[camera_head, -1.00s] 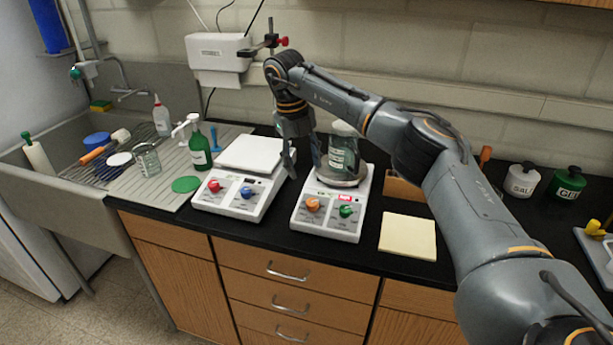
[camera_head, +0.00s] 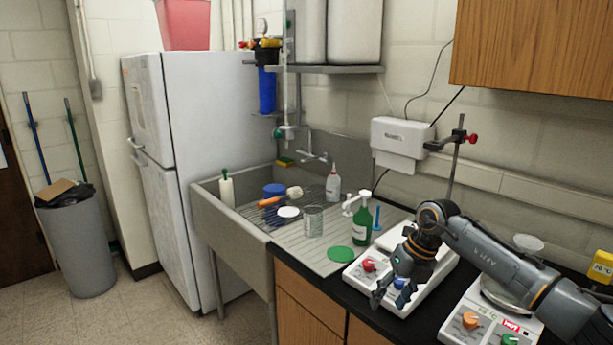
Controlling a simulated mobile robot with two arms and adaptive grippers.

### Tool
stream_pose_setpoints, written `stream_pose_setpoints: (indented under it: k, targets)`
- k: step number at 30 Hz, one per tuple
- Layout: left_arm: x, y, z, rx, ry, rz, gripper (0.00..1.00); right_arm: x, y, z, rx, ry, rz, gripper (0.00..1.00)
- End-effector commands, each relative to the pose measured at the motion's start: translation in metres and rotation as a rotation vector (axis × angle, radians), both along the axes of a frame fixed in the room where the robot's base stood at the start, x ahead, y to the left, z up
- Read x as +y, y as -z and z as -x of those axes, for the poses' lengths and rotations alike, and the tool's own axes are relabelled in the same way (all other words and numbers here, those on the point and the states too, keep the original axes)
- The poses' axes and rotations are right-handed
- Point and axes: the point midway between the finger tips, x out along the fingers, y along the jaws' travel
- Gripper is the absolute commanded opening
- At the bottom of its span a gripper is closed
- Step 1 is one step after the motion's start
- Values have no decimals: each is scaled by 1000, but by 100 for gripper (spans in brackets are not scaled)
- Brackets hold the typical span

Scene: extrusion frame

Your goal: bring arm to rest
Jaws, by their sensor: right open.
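My right arm (camera_head: 495,258) comes in from the lower right. Its gripper (camera_head: 390,297) points down over the front of the left hot plate stirrer (camera_head: 440,275), near the red and blue knobs. The jaws are open and nothing shows between them. Whether the fingertips touch the stirrer cannot be told. My left gripper is not in view.
A second stirrer (camera_head: 466,322) stands at right, with glassware (camera_head: 528,243) partly hidden behind my arm. A green bottle (camera_head: 362,222) and a glass beaker (camera_head: 313,221) stand left of my gripper by the sink (camera_head: 232,226).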

Motion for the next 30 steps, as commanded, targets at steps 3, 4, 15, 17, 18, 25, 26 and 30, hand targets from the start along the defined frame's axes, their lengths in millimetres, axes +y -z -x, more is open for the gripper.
stream_pose_setpoints:
  k: [3,4,15,17,18,25,26,30]
  targets:
    - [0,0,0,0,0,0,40,92,20,16,-49,-72,-286,52]
    - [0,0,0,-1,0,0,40,115,20,21,-63,-80,-368,52]
    - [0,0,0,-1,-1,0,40,248,-76,67,-134,363,-1442,52]
    - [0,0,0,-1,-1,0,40,236,-86,64,-124,525,-1569,52]
    - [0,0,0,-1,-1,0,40,223,-89,61,-116,644,-1641,52]
    - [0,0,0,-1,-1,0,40,117,-36,63,-17,1460,-1815,52]
    - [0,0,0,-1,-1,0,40,102,-21,69,2,1574,-1804,52]
    - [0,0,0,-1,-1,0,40,46,55,116,110,2089,-1647,52]
